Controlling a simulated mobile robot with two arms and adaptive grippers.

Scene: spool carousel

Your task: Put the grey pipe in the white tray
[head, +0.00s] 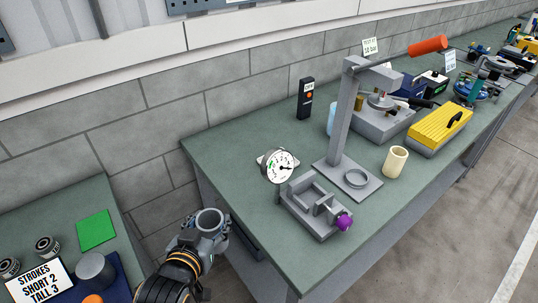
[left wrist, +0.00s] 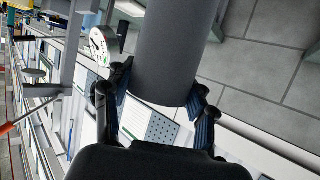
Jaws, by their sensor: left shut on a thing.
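The grey pipe (head: 209,219) is in my left gripper (head: 211,232), in the gap between the two benches in the head view. Its open round top shows there, and the fingers hide much of its side. In the left wrist view the pipe (left wrist: 178,48) is a wide dark grey cylinder between the two fingers of the left gripper (left wrist: 158,98), which is shut on it. I cannot make out a white tray in either view. My right gripper is in neither view.
The green bench (head: 240,155) holds a dial gauge (head: 279,166), a grey vise-like fixture (head: 312,212) with a purple knob, a tall press (head: 343,125), a cream cup (head: 395,162) and a yellow box (head: 441,130). A grey cylinder (head: 95,270) stands at lower left near a strokes sign (head: 38,282).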

